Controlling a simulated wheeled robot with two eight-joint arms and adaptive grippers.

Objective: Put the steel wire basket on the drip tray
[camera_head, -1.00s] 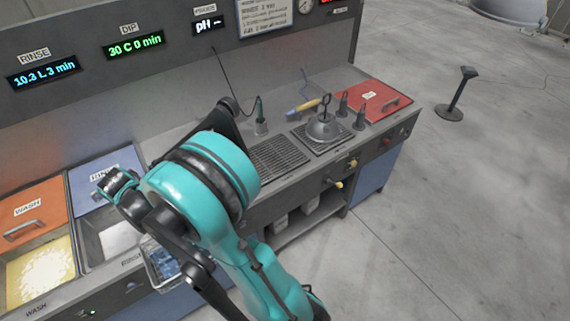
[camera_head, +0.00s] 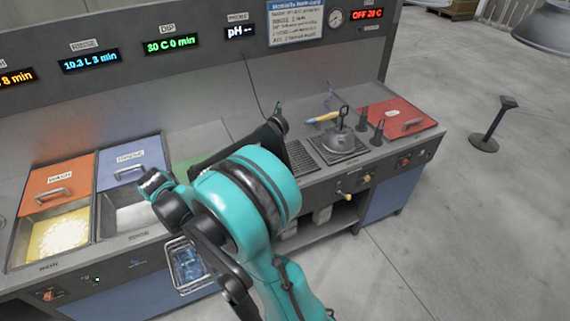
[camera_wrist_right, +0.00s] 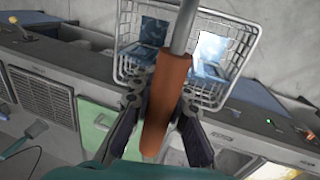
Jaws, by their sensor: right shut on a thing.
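The steel wire basket (camera_head: 187,268) hangs in front of the counter's front edge, below the rinse basin, with blue pieces inside. In the right wrist view the basket (camera_wrist_right: 128,62) shows its wire mesh, with its brown handle (camera_wrist_right: 166,85) running between the fingers. My right gripper (camera_wrist_right: 163,105) is shut on that handle. In the head view my right arm hides most of this gripper. The dark slotted drip tray (camera_head: 301,158) lies on the counter, right of the arm and left of the hot plate. The basket is well left of it. My left gripper is out of view.
Several dark upright objects and a red lid (camera_head: 397,115) are further right. A display panel rises behind.

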